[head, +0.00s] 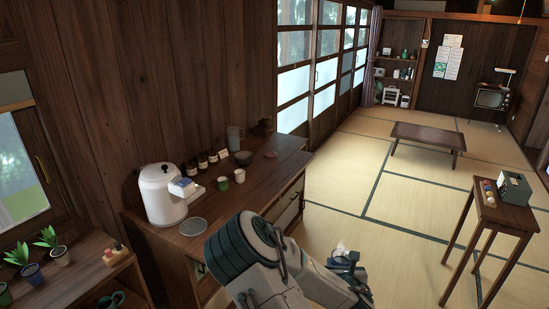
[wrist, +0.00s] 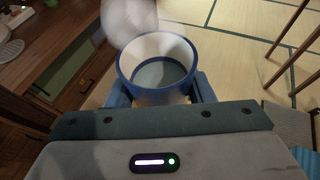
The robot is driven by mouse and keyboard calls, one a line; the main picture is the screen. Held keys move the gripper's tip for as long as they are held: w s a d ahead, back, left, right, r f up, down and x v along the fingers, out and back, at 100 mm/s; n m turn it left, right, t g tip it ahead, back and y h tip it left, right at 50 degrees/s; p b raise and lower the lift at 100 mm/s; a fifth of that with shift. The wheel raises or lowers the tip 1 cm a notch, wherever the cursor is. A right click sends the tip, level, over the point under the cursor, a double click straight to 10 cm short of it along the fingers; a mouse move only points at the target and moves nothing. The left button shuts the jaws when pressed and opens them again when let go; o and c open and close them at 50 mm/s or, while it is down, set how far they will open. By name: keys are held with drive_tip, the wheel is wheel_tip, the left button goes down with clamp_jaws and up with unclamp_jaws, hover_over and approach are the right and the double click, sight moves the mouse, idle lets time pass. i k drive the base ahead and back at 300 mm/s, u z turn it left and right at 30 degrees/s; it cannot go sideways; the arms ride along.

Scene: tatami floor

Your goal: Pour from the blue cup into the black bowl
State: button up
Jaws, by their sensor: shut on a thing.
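The blue cup (wrist: 157,62) has a blue rim and a pale inside, and its open mouth faces the wrist camera. My gripper (wrist: 160,95) is shut on it, with a blue finger on each side. A greyish surface shows inside the cup; I cannot tell whether it is liquid or the bottom. In the head view my gripper (head: 345,264) is low, over the floor to the right of the wooden cabinet, and the cup is hard to make out there. The black bowl (head: 243,158) appears as a small dark bowl on the cabinet top, well apart from my gripper.
The cabinet top (head: 262,170) also holds a white pot (head: 160,194), a green cup (head: 223,183), a white cup (head: 239,176), a grey jug (head: 235,139) and several bottles. A tall small table (head: 502,218) stands right. A pale blurred shape (wrist: 128,18) shows beyond the held cup.

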sight(244, 160)
drive_tip(key=z, duration=0.45)
drive_tip(key=i, duration=2.85)
drive_tip(key=u, duration=1.25)
drive_tip(key=i, duration=0.45)
drive_tip(key=u, duration=0.85)
drive_tip(key=i, duration=0.55)
drive_tip(key=u, duration=0.45)
